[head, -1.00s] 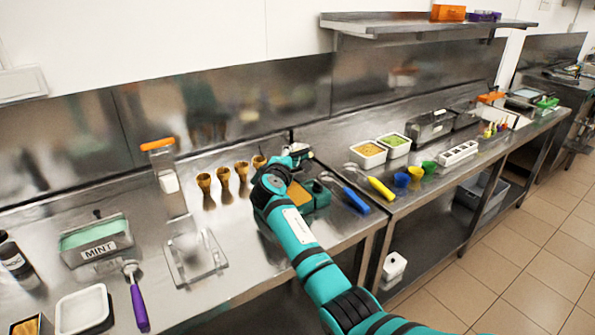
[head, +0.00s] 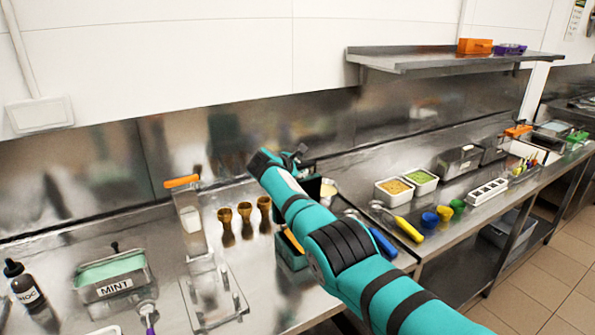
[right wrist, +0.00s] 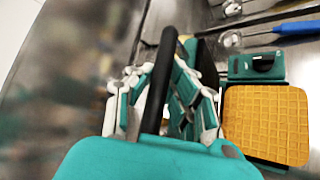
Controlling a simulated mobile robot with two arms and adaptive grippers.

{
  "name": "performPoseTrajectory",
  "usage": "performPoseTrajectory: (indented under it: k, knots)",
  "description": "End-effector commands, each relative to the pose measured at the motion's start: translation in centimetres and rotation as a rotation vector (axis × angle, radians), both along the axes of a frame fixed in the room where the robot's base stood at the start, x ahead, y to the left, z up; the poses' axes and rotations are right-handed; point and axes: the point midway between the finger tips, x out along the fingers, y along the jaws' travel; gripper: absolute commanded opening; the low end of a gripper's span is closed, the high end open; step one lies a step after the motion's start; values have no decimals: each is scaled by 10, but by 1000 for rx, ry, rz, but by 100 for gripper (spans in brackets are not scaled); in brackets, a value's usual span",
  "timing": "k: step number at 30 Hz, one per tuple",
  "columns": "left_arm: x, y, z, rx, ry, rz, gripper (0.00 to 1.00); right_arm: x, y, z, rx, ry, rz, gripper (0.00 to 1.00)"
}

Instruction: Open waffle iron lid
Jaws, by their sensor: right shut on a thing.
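The waffle iron is partly hidden behind my right arm in the head view; its teal base (head: 291,257) shows below the arm. In the right wrist view a golden waffle (right wrist: 265,125) lies uncovered on the teal and black base. The lid is raised, standing up at the back of the base, with a dark part (head: 312,187) showing past my arm. My right gripper (right wrist: 160,88) is shut on the lid's black curved handle (right wrist: 157,100). In the head view the right gripper (head: 298,157) is mostly hidden behind its wrist. My left gripper is not in view.
Several cones (head: 245,217) stand left of the iron. A blue-handled scoop (head: 383,242) and a yellow-handled scoop (head: 408,228) lie to its right, before two white tubs (head: 394,189). A mint container (head: 112,279) is at left. The steel backsplash (head: 230,140) is close behind.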

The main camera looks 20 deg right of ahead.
Motion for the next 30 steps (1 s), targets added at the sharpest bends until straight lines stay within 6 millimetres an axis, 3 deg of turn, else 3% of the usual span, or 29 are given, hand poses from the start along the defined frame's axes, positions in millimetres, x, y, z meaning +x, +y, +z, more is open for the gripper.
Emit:
performPoseTrajectory:
  k: [1,20,21,25,30]
  knots:
    - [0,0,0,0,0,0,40,2,-1,9,-9,-14,3,0]
    - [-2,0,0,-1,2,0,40,3,-1,11,-10,-19,4,0]
    - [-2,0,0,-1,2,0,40,3,-1,12,-9,-19,5,19]
    - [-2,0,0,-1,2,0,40,3,-1,10,-8,-18,4,36]
    - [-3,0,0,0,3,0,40,2,0,7,-5,-12,3,38]
